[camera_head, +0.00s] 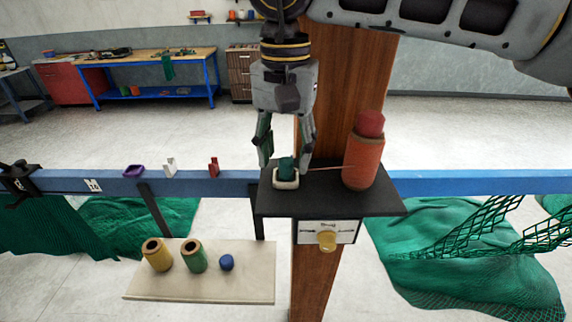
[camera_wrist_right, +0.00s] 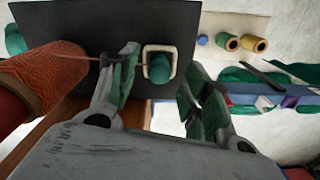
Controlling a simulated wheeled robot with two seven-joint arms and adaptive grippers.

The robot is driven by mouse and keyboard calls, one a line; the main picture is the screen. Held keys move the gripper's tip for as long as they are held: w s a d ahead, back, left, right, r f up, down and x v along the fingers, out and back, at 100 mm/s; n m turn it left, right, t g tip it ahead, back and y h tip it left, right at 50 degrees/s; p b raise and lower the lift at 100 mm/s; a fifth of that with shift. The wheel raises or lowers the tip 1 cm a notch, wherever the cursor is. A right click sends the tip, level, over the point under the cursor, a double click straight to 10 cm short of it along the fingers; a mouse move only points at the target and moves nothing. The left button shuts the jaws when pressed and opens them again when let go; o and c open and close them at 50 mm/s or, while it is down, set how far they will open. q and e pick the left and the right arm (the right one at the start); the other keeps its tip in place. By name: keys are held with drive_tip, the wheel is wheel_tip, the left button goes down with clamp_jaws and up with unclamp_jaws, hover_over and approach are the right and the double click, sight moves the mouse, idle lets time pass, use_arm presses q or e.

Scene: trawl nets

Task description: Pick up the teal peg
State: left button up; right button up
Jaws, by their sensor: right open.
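The teal peg (camera_head: 287,168) stands upright in a small cream square holder (camera_head: 286,182) on a black shelf (camera_head: 330,196). It also shows in the right wrist view (camera_wrist_right: 160,68), between the two fingers and a little beyond their tips. My right gripper (camera_head: 285,165) points down over the peg, its fingers open on either side of it. In the right wrist view the gripper (camera_wrist_right: 158,80) holds nothing. I cannot tell whether a finger touches the holder. My left gripper is not in view.
A red-orange twine spool (camera_head: 363,160) stands close on the right, its strand (camera_head: 325,168) running to the peg. A blue rail (camera_head: 110,186) carries small clips. A pale board (camera_head: 200,286) holds a yellow spool (camera_head: 157,254), a green spool (camera_head: 194,256) and a blue peg (camera_head: 226,262). Green nets (camera_head: 470,260) hang below.

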drive_tip(key=shift+f, duration=1.15)
drive_tip(key=c, duration=0.9)
